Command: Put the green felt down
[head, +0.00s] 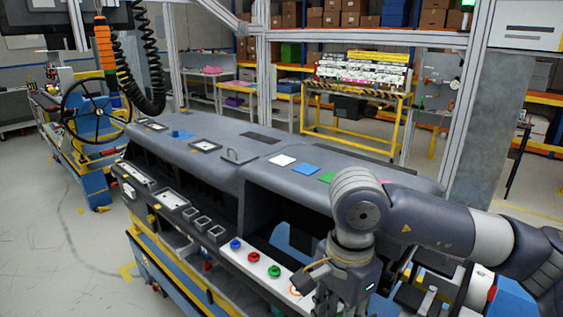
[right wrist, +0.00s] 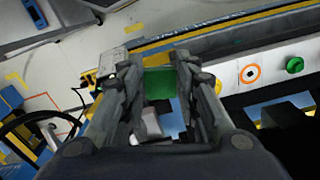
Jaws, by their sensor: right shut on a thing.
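My right gripper (head: 350,300) is low at the front right of the dashboard in the head view, pointing down. In the right wrist view its fingers (right wrist: 158,75) are shut on the green felt (right wrist: 160,83), a flat green piece between the fingertips. The held felt cannot be made out in the head view. Another flat green square (head: 327,177) lies on the dashboard top, partly beside my arm. My left gripper is not in view.
The grey dashboard (head: 215,140) bears a blue square (head: 305,169) and a white square (head: 282,160). A white panel (head: 250,262) with blue, green and red knobs runs along its front, close to my right gripper. A steering wheel (head: 95,112) stands at the left.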

